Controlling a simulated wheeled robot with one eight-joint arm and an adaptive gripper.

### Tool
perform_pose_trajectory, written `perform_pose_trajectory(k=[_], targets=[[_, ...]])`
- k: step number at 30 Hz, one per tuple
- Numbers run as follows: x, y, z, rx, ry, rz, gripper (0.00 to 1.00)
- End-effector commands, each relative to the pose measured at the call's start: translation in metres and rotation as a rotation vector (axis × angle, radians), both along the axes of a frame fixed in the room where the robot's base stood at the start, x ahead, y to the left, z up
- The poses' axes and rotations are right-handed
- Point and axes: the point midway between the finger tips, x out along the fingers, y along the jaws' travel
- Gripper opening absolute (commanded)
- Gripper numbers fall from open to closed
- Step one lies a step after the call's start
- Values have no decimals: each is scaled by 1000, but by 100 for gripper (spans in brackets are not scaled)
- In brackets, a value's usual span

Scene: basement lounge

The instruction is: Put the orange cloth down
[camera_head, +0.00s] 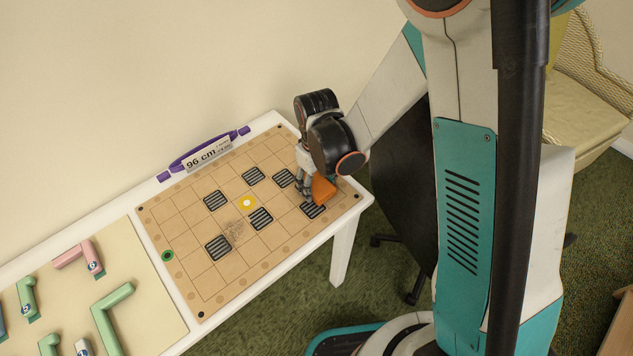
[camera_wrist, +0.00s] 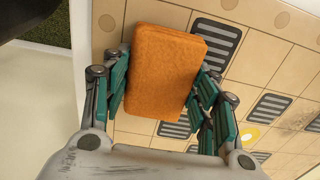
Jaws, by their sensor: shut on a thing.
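The orange cloth (camera_wrist: 163,75) is a thick, folded-looking rectangular pad. In the wrist view it sits between the two teal fingers of my gripper (camera_wrist: 160,100), which is shut on it. In the head view my gripper (camera_head: 314,190) is over the right end of the gridded board, and the orange cloth (camera_head: 323,190) shows at its fingertips, close above or touching the board. I cannot tell whether it touches. The far side of the cloth and part of the board under it are hidden.
The tan gridded board (camera_head: 188,214) has several black striped patches and a dark smudge (camera_head: 234,233). It lies on a white table (camera_head: 357,198). A purple-handled 96 cm label (camera_head: 207,155) is behind it. Green and pink pieces (camera_head: 113,309) lie at the left.

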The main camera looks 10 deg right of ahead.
Motion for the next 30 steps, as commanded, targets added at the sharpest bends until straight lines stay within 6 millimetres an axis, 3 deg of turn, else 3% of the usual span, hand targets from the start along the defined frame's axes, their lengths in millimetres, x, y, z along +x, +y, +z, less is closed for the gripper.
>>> perform_pose_trajectory(k=[1,3,17,20,30], targets=[[-1,0,-2,-1,1,0,61],[-1,-1,-2,-1,2,0,74],[-1,0,4,-1,1,0,74],[-1,0,17,-1,1,0,74],[-1,0,89,-1,1,0,74]])
